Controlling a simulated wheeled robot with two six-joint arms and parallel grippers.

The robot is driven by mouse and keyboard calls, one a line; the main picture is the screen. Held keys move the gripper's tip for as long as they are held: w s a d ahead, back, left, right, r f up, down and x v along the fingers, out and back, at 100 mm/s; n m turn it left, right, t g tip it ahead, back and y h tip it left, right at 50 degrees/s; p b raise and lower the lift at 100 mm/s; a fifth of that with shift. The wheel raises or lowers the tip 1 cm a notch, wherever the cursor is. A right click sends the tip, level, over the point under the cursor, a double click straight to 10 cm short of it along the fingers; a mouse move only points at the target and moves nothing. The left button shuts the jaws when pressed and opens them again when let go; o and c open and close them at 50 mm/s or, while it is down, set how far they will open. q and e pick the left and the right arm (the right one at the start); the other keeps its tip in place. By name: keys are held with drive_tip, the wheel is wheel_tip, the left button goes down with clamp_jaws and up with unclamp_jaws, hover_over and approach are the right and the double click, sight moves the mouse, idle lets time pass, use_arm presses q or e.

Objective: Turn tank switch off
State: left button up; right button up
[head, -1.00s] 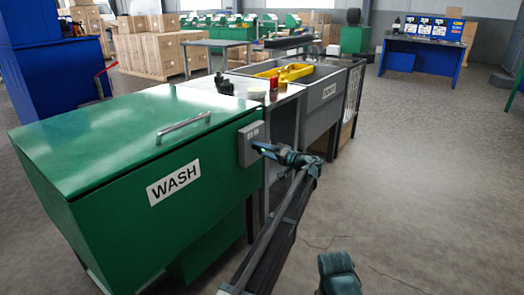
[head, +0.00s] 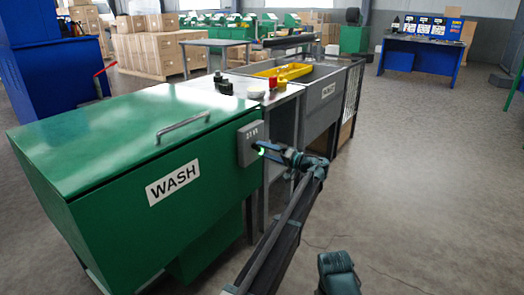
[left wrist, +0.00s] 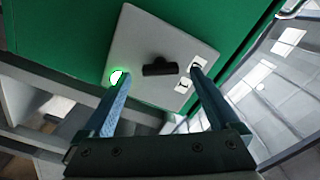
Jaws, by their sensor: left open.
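The grey switch box (head: 250,144) is on the front of the green WASH tank (head: 110,170), near its right end. In the left wrist view the box's light plate (left wrist: 140,38) carries a dark switch knob (left wrist: 160,67) and a lit green lamp (left wrist: 117,77). My left gripper (left wrist: 155,88) is open in front of the plate, with the knob in the gap beyond its fingertips. Nothing is between the fingers. In the head view the left gripper (head: 268,149) is just right of the box and partly hides its lamp side.
A lid handle (head: 183,126) lies on the green tank. Right of the tank are a bench and a grey sink (head: 322,108) with a yellow tray (head: 290,72). Boxes on pallets (head: 150,50) stand behind. The floor (head: 420,170) to the right is clear.

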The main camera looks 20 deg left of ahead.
sight(258, 147)
use_arm(q)
drive_tip(key=v, duration=1.1)
drive_tip(key=x, duration=1.3)
drive_tip(key=shift+w+a, duration=0.1)
drive_tip(key=shift+a, duration=0.25)
drive_tip(key=v, duration=1.4)
drive_tip(key=x, duration=1.3)
drive_tip(key=shift+w+a, duration=0.15)
drive_tip(key=shift+a, duration=0.2)
drive_tip(key=shift+w+a+m, duration=0.1)
drive_tip(key=shift+a+m, duration=0.1)
drive_tip(key=shift+m, duration=0.1)
drive_tip(key=m, duration=1.1)
